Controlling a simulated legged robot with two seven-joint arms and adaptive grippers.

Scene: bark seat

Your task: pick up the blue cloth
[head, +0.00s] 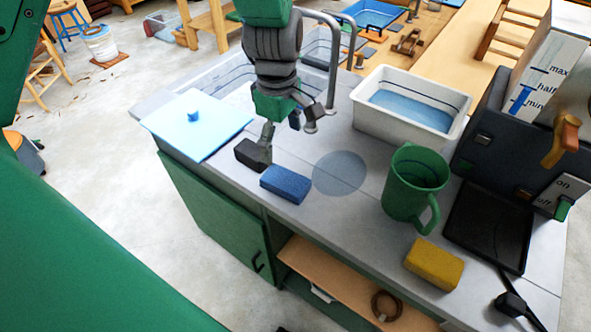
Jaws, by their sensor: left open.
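The blue cloth (285,184) looks like a thick, block-shaped dark blue pad. It lies flat on the grey counter (330,215) near its front edge, left of a round grey-blue patch. My left gripper (279,138) points down from the top of the head view, just behind and above the cloth. Its dark fingers are spread, with nothing between them. One finger is close to the cloth's left end; I cannot tell whether it touches. My right gripper is not in view.
A light blue board (190,140) with a small blue knob lies at left. A white basin (366,125) of water, a green mug (413,187), a yellow sponge (433,263) and a black plate (487,225) stand to the right. The round patch (339,173) is clear.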

